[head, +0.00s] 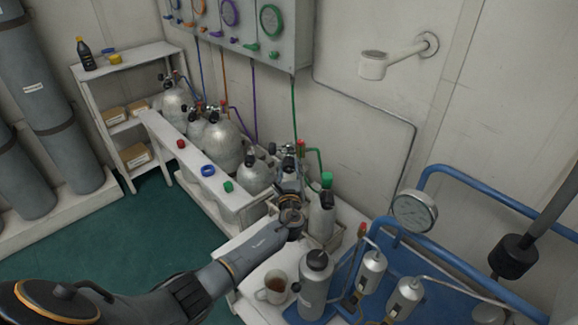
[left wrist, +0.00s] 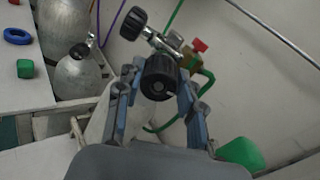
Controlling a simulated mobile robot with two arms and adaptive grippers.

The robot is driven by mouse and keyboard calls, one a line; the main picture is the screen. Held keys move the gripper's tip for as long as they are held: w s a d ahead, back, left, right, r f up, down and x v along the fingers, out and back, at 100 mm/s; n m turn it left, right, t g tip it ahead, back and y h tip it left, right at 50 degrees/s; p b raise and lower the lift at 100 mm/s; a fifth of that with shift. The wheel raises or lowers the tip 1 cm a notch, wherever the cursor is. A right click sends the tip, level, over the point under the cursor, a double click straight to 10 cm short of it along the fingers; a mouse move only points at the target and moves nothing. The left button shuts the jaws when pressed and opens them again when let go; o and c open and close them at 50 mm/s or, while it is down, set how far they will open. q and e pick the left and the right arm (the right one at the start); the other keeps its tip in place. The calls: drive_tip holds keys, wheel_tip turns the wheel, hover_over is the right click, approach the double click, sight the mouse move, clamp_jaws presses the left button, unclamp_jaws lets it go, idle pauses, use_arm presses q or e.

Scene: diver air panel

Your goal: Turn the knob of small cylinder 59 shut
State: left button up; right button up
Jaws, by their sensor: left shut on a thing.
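My left gripper (head: 289,192) reaches in from the left to the near end of the row of small cylinders. In the left wrist view, its two fingers (left wrist: 160,80) are on either side of a round black ribbed knob (left wrist: 160,74) and shut on it. The knob faces the camera. It sits on a valve with a second black knob (left wrist: 133,22) up to the left and a red-capped brass fitting (left wrist: 188,50) to the right. The cylinder below is mostly hidden by the gripper. I cannot read the number 59 anywhere. My right gripper is not in view.
Silver cylinders (head: 223,147) stand along a white bench with red, blue and green caps (head: 208,170) on its front ledge. A mug (head: 272,288) and grey flask (head: 315,285) stand nearer. Green hoses run behind the valve.

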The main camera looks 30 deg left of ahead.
use_arm(q)
drive_tip(key=shift+m, duration=0.7)
drive_tip(key=shift+f, duration=0.1)
drive_tip(key=o, duration=1.2)
drive_tip(key=shift+s, duration=0.1)
drive_tip(key=v, duration=0.7)
drive_tip(key=shift+s+d, duration=0.15)
